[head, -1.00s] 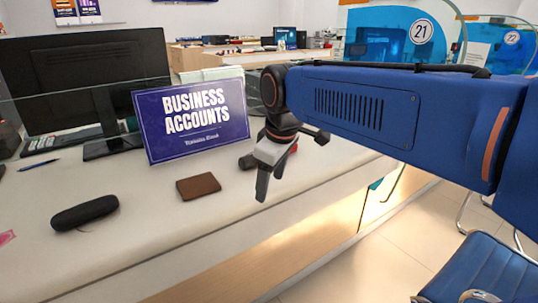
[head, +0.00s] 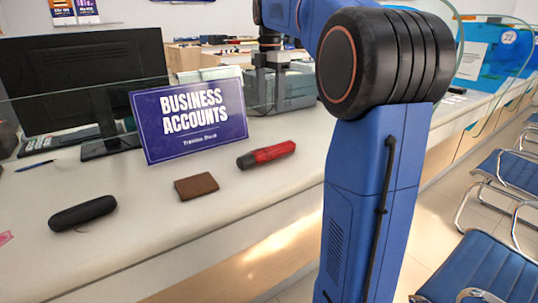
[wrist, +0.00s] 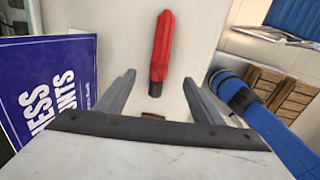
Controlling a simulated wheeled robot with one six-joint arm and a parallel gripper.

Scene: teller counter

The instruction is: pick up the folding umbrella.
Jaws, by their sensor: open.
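The folding umbrella (head: 266,154) is red with a black end and lies on the white counter, right of the brown wallet. In the wrist view the umbrella (wrist: 162,48) lies ahead of my gripper (wrist: 158,78), lengthwise between the lines of the two fingers, with its black end nearest. The fingers are apart with nothing between them.
A brown wallet (head: 197,186) and a black case (head: 83,213) lie left of the umbrella. The purple Business Accounts sign (head: 190,121) stands close behind; it also shows at the left in the wrist view (wrist: 48,85). A grey bin (head: 292,92) stands farther back. Blue chairs (head: 480,265) are right.

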